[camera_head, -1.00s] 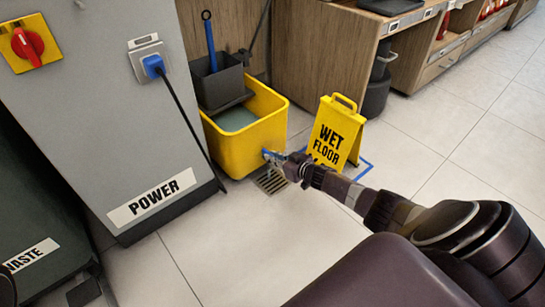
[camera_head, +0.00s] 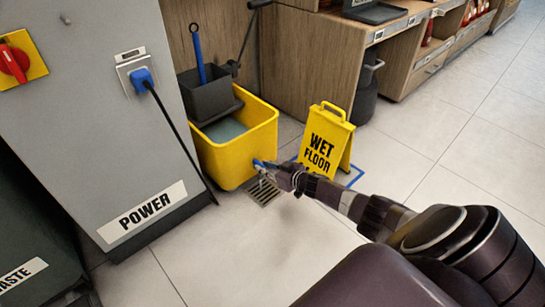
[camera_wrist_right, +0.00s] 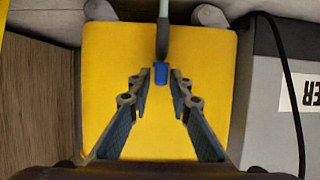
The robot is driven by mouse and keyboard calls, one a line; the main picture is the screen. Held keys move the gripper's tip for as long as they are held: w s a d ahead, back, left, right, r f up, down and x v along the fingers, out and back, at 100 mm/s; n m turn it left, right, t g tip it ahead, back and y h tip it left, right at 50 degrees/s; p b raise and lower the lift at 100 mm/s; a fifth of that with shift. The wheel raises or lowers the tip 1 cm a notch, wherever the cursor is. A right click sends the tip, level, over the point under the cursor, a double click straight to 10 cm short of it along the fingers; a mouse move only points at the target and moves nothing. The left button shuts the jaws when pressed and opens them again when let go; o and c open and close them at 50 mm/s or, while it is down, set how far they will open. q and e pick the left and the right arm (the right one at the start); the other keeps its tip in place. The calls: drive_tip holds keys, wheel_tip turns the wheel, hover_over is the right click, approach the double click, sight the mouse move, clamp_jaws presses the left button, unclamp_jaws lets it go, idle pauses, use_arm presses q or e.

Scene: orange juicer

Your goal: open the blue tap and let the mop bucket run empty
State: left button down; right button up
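The yellow mop bucket (camera_head: 232,160) stands on the floor against the grey cabinet, with grey-green water (camera_head: 226,129) in it. The blue tap (camera_head: 258,163) is low on its near right side. In the right wrist view the tap (camera_wrist_right: 161,74) is a small blue block in front of the yellow wall. My right gripper (camera_head: 267,170) is at the tap. In the wrist view its two fingers (camera_wrist_right: 161,86) are apart, one each side of the tap near their tips. I cannot tell whether they touch it. My left gripper is out of view.
A floor drain (camera_head: 264,193) lies below the tap. A yellow wet floor sign (camera_head: 327,141) stands close to the right of my gripper. A black wringer (camera_head: 210,93) with a blue handle sits on the bucket. A power cable (camera_head: 178,138) hangs down the grey cabinet (camera_head: 90,130). Open floor lies right.

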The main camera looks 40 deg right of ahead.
drive_tip(key=v, duration=1.1)
drive_tip(key=shift+s+r, duration=0.15)
drive_tip(key=shift+s, duration=0.2)
